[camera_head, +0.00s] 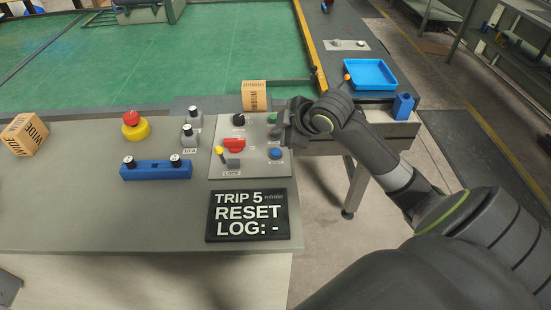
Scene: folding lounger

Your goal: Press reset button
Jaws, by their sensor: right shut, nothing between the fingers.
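A grey control panel (220,172) lies on the grey worktop. It carries a red knob or switch (233,145), a black knob (238,119), a yellow-tipped lever (220,151), a green button (273,118) and a blue button (276,154). The small labels by the buttons are too small to read, so I cannot tell which one is reset. A black sign (248,215) in front reads "TRIP 5", "RESET", "LOG: -". My right gripper (287,128) is shut and empty at the panel's right edge, close to the green and blue buttons. Whether it touches anything is unclear. My left gripper is not in view.
A yellow and red emergency-stop button (134,125), a blue block with two knobs (156,170) and "WIDE" boxes (23,134) (254,96) stand on the worktop. A blue tray (370,73) and blue bottle (403,106) are at right. The front-left worktop is clear.

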